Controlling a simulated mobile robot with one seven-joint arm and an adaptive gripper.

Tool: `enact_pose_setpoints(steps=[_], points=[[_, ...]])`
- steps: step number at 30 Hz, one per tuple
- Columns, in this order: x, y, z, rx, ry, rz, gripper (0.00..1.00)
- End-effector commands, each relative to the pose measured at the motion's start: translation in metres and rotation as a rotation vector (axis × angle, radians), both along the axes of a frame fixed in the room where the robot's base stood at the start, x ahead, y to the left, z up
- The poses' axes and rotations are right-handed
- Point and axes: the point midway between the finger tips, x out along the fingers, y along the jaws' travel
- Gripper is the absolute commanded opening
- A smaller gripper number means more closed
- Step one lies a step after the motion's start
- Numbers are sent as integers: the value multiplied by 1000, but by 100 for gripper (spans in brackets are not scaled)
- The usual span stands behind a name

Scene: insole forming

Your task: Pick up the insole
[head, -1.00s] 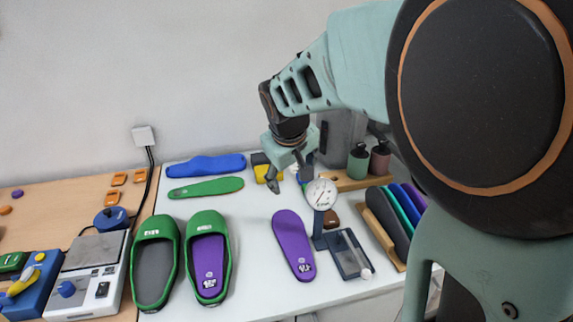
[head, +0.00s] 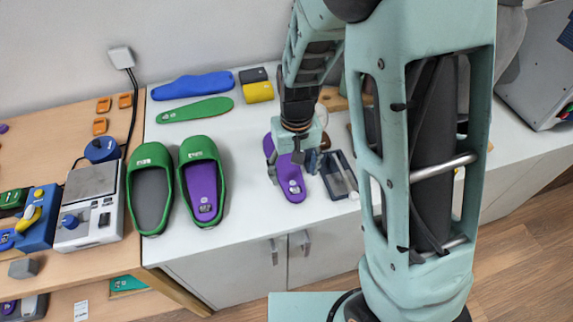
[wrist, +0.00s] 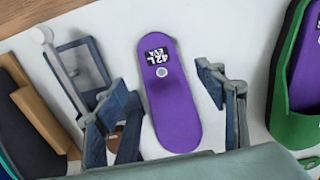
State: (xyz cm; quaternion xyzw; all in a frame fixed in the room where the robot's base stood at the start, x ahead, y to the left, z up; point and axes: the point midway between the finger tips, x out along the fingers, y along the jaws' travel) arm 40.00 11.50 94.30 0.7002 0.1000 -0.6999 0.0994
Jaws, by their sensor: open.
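A loose purple insole (head: 291,186) lies flat on the white table (head: 235,235), partly hidden behind my gripper in the head view. In the wrist view the purple insole (wrist: 173,105) lies between my fingers, with a "42L EVA" label at its far end and a pale round spot on it. My gripper (head: 288,172) is above the insole, pointing down. In the wrist view my gripper (wrist: 165,95) is open, one finger on each side of the insole with gaps and no visible contact.
Two green slippers (head: 150,178) stand left of my gripper, the right one holding another purple insole (head: 202,188). A green insole (head: 195,109) and a blue one (head: 193,85) lie behind.

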Motion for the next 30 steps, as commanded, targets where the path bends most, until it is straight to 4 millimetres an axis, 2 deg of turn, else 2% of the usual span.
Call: enact_pose_setpoints(steps=[6,10,20,30], points=[[-9,-3,-28,-3,6,-1,65],[-8,-3,-43,-1,3,0,65],[-7,-3,-50,-1,0,0,65],[-7,-2,-50,-1,0,1,29]])
